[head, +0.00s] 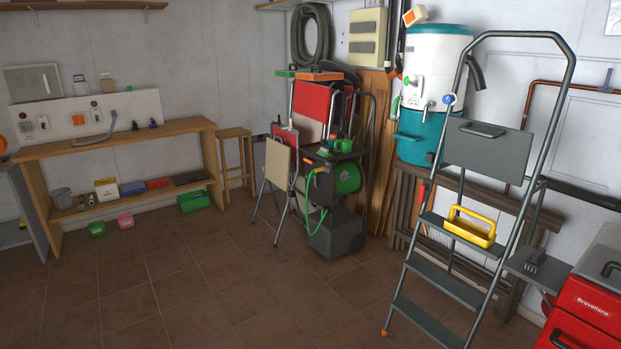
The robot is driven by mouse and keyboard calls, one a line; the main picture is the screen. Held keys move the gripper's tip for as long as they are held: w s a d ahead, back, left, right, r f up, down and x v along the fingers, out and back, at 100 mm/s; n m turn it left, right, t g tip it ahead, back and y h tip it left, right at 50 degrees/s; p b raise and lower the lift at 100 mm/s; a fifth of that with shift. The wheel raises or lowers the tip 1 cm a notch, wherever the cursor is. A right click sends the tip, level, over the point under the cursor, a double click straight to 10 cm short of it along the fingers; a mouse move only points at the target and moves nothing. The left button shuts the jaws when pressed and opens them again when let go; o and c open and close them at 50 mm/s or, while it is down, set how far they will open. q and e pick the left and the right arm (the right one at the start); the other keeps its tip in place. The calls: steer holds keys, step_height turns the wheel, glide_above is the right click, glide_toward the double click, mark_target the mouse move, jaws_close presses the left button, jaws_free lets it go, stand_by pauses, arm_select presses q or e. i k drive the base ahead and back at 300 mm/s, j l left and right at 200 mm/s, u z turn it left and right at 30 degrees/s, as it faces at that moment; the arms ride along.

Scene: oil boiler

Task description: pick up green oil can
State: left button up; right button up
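No thing is clear enough for me to name as the green oil can with certainty. A small green object (343,145) sits on the top of a dark cart (335,230) in the middle of the head view. Another small green item (323,152) lies just left of it. Both are too small to make out their shape. Neither of my grippers shows in the head view.
A grey stepladder (423,266) with a yellow tray (470,227) stands at right, before a teal and white boiler (436,80). A red Bravoliane cabinet (590,305) is at lower right. A wooden workbench (110,140) lines the left wall. The tiled floor (190,290) is open.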

mark_target(345, 145)
steer(key=i, duration=2.3)
